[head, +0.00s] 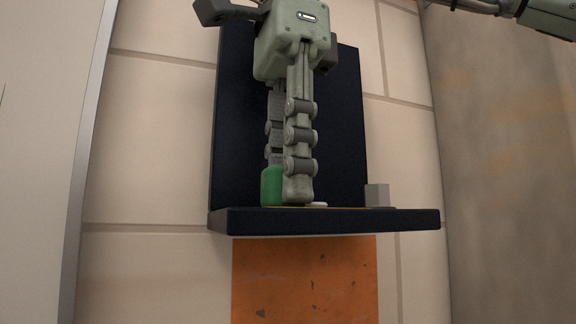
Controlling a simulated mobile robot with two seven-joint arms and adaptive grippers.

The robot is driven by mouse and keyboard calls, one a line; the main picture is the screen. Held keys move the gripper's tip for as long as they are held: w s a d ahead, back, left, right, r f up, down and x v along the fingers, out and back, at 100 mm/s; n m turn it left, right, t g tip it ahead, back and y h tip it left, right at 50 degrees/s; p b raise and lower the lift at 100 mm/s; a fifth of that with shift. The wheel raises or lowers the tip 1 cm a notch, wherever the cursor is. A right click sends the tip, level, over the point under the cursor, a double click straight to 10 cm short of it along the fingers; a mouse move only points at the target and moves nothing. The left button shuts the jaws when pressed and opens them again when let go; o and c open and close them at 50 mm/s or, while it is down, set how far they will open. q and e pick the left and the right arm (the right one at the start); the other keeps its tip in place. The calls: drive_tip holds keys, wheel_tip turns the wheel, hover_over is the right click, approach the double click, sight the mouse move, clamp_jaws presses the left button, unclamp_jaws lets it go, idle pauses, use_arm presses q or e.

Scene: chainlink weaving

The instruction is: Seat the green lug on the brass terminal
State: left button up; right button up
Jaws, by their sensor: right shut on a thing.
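The green lug (271,186) is a rounded green piece low over the dark shelf, at its left half. My right gripper (286,184) points straight down and is shut on the green lug; its near finger hides the lug's right part. The lug's lower end is at the shelf top, but I cannot tell whether it touches. The brass terminal cannot be made out clearly; only a thin yellowish strip shows along the shelf top under the gripper. My left gripper is not in view.
The dark shelf (400,221) has a tall dark back panel (345,130). A small grey block (377,195) stands at its right, and a pale flat disc (317,205) lies beside the near fingertip. An orange panel (305,280) is below. Tiled wall surrounds it.

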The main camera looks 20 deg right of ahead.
drive_tip(key=o, duration=1.1)
